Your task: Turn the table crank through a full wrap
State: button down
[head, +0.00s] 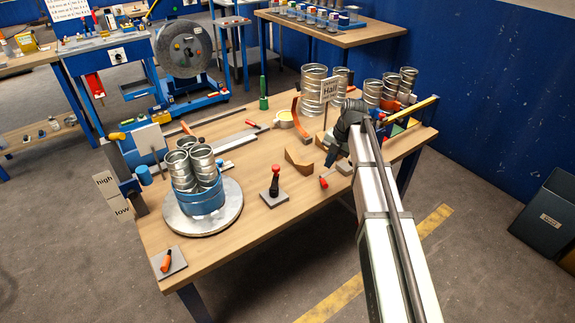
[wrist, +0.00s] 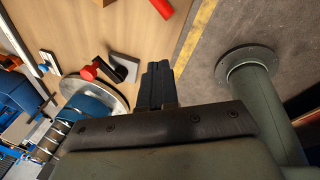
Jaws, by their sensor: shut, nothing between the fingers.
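A round grey turntable (head: 228,212) sits at the table's front left and carries a blue banded holder (head: 204,204) with several metal spiral ducts (head: 183,172). A black lever with a red knob (head: 274,182) stands on a small plate right of it; its red knob also shows in the wrist view (wrist: 88,72). An orange handle (head: 166,261) lies on a grey plate at the front left corner. I cannot tell for sure which of these is the crank. My gripper (wrist: 158,72) is shut and empty, above the table's edge, apart from the red-knob lever.
The front table strip is bare.

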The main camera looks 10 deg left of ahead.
jog(key=s+a+m+y, duration=0.1)
jog(key=a+m, duration=0.1)
jog(key=m, duration=0.3)
jog(key=m+t+y, duration=0.3)
jog(key=m, duration=1.9)
send_over(275, 181)
jog(key=w+d, duration=0.3)
jog(key=d, duration=0.1)
jog(key=shift+w+f, duration=0.1)
jog(key=shift+f, duration=2.75)
jog(key=shift+w+a+n+g, duration=0.25)
jog(key=shift+a+n+g, duration=0.05)
jog(key=shift+n+g, duration=0.1)
